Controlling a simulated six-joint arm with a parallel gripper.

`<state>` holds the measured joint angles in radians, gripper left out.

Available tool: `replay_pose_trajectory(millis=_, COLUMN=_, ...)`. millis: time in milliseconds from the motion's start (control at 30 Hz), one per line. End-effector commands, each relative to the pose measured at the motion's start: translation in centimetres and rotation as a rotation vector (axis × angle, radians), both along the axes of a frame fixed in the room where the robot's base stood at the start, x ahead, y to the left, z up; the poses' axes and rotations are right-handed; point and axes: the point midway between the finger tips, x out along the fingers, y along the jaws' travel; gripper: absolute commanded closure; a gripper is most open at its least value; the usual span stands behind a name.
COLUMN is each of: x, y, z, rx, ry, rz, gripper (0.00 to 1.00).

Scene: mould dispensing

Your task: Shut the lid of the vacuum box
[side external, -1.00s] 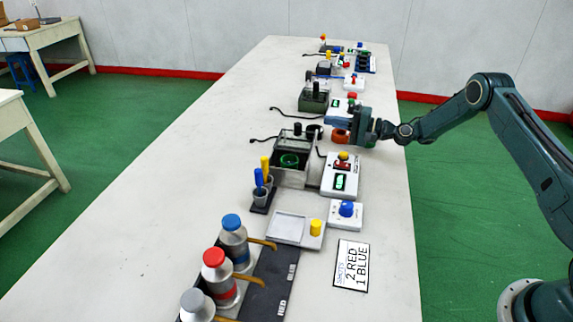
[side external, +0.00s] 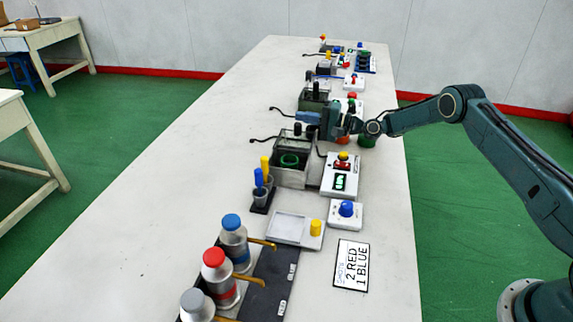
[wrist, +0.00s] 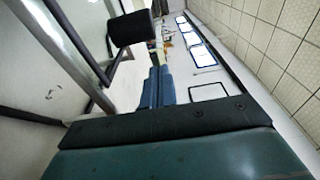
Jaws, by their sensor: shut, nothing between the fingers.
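The vacuum box (side external: 290,178) is a grey, open-topped box in the side view with a green round mould (side external: 289,160) inside. Its lid (side external: 293,143) stands raised at the back edge, with dark knobs at its top. My gripper (side external: 306,117) is on the far side of the raised lid, its blue fingers shut and empty, pointing left across the table. In the wrist view, the shut fingers (wrist: 158,85) lie near a black cylindrical knob (wrist: 130,28) and a metal frame edge to the left. I cannot tell whether they touch the lid.
A white control panel (side external: 341,175) with a yellow-topped button stands right of the box. A small holder (side external: 262,197) with blue and yellow handles stands in front. A dark green device (side external: 312,100) stands close behind my gripper. The table's left side is clear.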

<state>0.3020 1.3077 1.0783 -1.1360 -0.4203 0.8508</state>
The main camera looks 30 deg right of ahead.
Motion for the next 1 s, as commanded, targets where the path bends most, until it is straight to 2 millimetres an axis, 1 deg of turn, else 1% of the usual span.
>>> replay_pose_trajectory(millis=533, x=-2.6, y=1.5, z=0.0, rx=0.000, ry=0.000, rz=-0.001, gripper=1.00)
replay_pose_trajectory(millis=1000, x=-3.0, y=1.8, z=0.1, rx=-0.001, ry=-0.001, rz=-0.001, gripper=1.00)
